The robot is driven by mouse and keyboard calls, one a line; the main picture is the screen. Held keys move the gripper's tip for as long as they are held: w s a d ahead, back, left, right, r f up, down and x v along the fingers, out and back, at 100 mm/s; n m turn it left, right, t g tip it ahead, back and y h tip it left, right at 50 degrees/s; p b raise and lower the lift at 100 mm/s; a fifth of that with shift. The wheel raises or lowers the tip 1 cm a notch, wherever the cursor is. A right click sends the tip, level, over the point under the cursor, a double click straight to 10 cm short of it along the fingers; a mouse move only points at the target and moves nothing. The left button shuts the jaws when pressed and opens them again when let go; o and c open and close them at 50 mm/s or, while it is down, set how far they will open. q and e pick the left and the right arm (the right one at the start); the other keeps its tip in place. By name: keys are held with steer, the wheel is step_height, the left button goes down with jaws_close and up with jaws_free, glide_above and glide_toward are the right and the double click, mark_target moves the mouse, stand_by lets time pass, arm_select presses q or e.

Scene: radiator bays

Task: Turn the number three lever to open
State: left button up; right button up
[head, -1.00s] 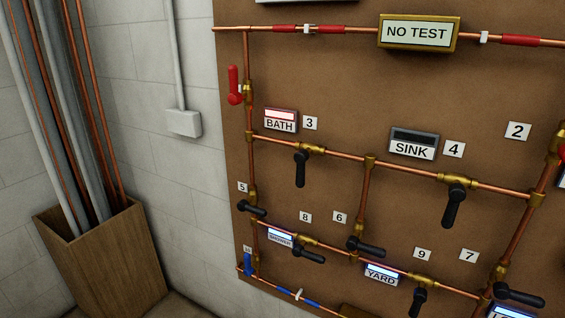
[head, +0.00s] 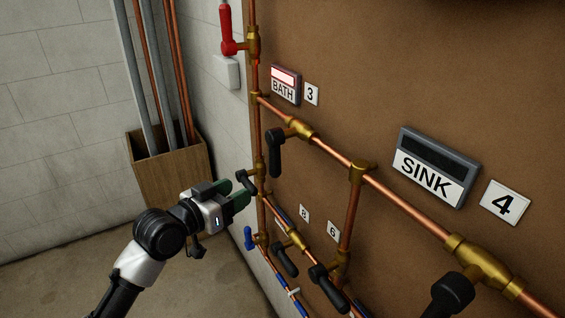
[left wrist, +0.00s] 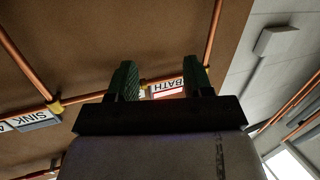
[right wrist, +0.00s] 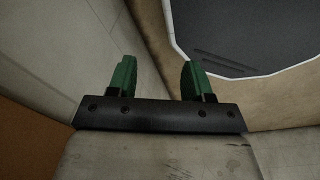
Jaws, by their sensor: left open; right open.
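The number three lever (head: 276,152) is a black handle on a brass valve, hanging down across the copper pipe. It is below the red-lit BATH sign (head: 284,85) and the number 3 tag (head: 312,94). My left gripper (head: 241,194) is open and empty, lower left of the lever and apart from it in the head view. In the left wrist view the BATH sign (left wrist: 166,89) shows upside down between the open fingers; I cannot make out the lever there. My right gripper (right wrist: 157,80) is open and empty in the right wrist view, away from the board.
The SINK sign (head: 433,168) and its black lever (head: 449,296) are at the right. A red lever (head: 226,30) points up at the board's left edge. Several black levers crowd below, near tags 8 and 6 (head: 333,231). A wooden box (head: 170,183) of pipes stands by the wall.

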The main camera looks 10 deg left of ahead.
mark_target(270, 163)
arm_select(q)
steer(key=s+d+r+m+h, duration=0.3)
steer(key=s+r, duration=0.1)
steer(key=r, duration=0.3)
steer(key=shift+g, duration=0.3)
steer(key=p+x, duration=0.3)
steer(key=x, duration=0.6)
steer(key=shift+w, duration=0.25)
steer(key=shift+w+d+f, duration=0.15)
steer(key=shift+w+d, duration=0.25)
steer(key=shift+w, duration=0.05)
arm_select(e)
steer(key=shift+s+r, duration=0.1)
steer(key=shift+r, duration=1.3)
arm_select(q)
jaws_close()
arm_select(e)
steer(key=shift+a, duration=0.25)
